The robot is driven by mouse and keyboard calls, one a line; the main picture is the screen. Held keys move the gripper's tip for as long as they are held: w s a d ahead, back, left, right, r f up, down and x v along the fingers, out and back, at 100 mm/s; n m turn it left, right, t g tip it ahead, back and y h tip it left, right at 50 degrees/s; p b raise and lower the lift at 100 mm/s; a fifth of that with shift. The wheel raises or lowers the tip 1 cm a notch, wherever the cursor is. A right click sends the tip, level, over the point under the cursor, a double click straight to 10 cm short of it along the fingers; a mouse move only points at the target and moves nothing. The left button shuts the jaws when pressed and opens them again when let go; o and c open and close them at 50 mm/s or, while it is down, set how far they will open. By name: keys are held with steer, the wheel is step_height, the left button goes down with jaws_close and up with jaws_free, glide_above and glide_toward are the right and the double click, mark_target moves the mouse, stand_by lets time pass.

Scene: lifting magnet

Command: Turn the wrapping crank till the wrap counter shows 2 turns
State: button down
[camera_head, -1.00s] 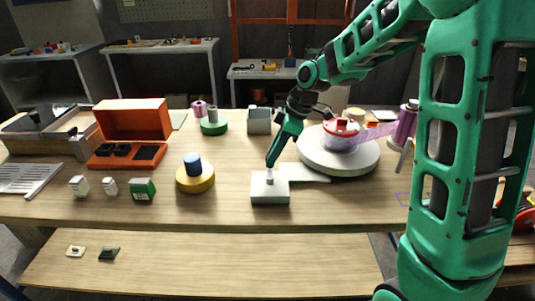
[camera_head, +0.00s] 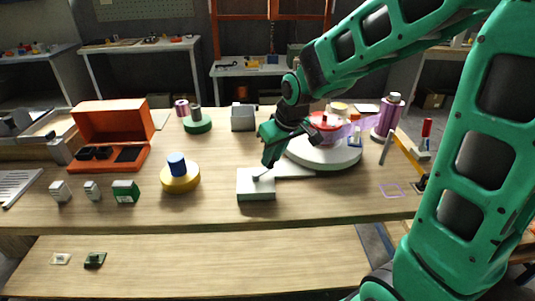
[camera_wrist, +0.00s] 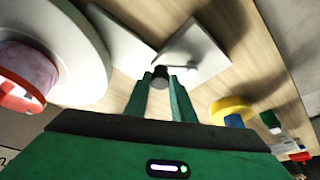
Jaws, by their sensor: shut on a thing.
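The wrapping crank's pale grey box (camera_head: 256,190) stands near the front edge of the table. In the wrist view the crank box (camera_wrist: 205,45) has a light arm (camera_wrist: 180,63) ending in a dark-topped knob. My gripper (camera_wrist: 161,80) is shut on this crank knob (camera_wrist: 160,73), just past the box's edge; in the head view my gripper (camera_head: 268,163) reaches down behind the box. A white turntable (camera_head: 322,157) bears a red-topped load (camera_head: 324,121). Pale purple film (camera_head: 360,131) stretches from it to a purple roll (camera_head: 388,119). I cannot make out a counter reading.
A yellow disc with a blue cylinder (camera_head: 177,165) stands left of the crank box. Small white and green boxes (camera_head: 125,191) and an open orange case (camera_head: 113,120) lie further left. A yellow-handled thing (camera_head: 405,150) is at the right.

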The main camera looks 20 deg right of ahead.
steer(key=shift+s+m+h, duration=0.4)
steer(key=shift+s+m, duration=0.1)
steer(key=shift+m, duration=0.45)
steer(key=shift+s+m+h, duration=0.4)
steer(key=shift+s+m, duration=0.05)
steer(key=shift+m, duration=0.5)
steer(key=shift+s+f, duration=0.1)
steer(key=shift+s, duration=0.1)
steer(key=c, duration=1.5)
jaws_free()
steer(key=shift+c, duration=0.2)
steer(key=v, duration=1)
steer(key=shift+r, duration=0.3)
steer(key=shift+s, duration=0.1)
